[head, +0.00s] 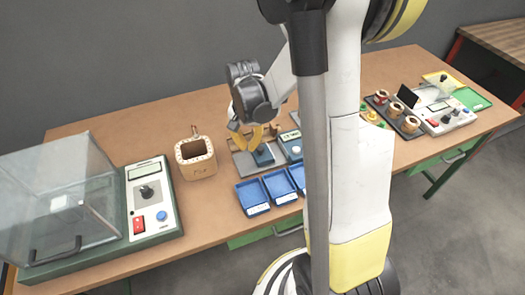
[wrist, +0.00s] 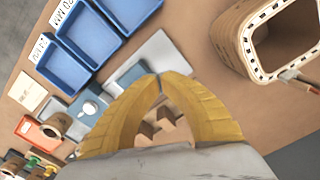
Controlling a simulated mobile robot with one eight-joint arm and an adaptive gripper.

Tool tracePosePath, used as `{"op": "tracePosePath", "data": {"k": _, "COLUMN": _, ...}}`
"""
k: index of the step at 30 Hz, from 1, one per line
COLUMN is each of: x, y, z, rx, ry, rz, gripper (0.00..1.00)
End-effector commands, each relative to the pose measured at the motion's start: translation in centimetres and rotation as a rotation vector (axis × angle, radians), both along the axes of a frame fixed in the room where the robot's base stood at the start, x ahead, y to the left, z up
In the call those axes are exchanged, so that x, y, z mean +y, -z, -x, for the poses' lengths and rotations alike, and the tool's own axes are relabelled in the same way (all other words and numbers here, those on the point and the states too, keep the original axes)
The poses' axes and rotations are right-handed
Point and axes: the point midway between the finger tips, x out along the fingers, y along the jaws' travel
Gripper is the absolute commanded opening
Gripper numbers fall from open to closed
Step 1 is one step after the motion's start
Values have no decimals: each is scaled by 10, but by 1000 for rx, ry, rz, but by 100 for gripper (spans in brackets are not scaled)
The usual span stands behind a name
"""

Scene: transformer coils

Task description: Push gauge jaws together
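The gauge is a grey plate (head: 242,164) on the bench with a blue block (head: 263,156) on it that has a dark knob. In the wrist view the grey plate (wrist: 157,52) shows beyond my fingertips, and the blue block is mostly hidden by them. A blue-grey readout unit (head: 291,147) with a light knob stands just to the right; it also shows in the wrist view (wrist: 90,107). My gripper (head: 252,140) is above the left part of the gauge. Its yellow fingertips (wrist: 160,76) meet, with nothing visible held. Contact with the block cannot be told.
Blue trays (head: 252,197) stand in front of the gauge. A wooden coil form (head: 195,157) is to its left, then a control box (head: 152,203) and clear-covered case (head: 58,195). A black tray of coils (head: 396,115) is at the right. Small wooden blocks (wrist: 145,132) lie beneath my fingers.

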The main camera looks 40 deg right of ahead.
Motion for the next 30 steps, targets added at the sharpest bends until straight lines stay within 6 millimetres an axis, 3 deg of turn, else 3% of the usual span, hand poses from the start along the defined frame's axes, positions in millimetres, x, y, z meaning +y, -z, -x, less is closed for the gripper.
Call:
{"op": "tracePosePath", "data": {"k": 15, "x": 0, "y": 26, "z": 0, "rx": 0, "ry": 0, "rz": 0, "gripper": 0}}
{"op": "tracePosePath", "data": {"k": 30, "x": -1, "y": 25, "z": 0, "rx": 0, "ry": 0, "rz": 0, "gripper": 0}}
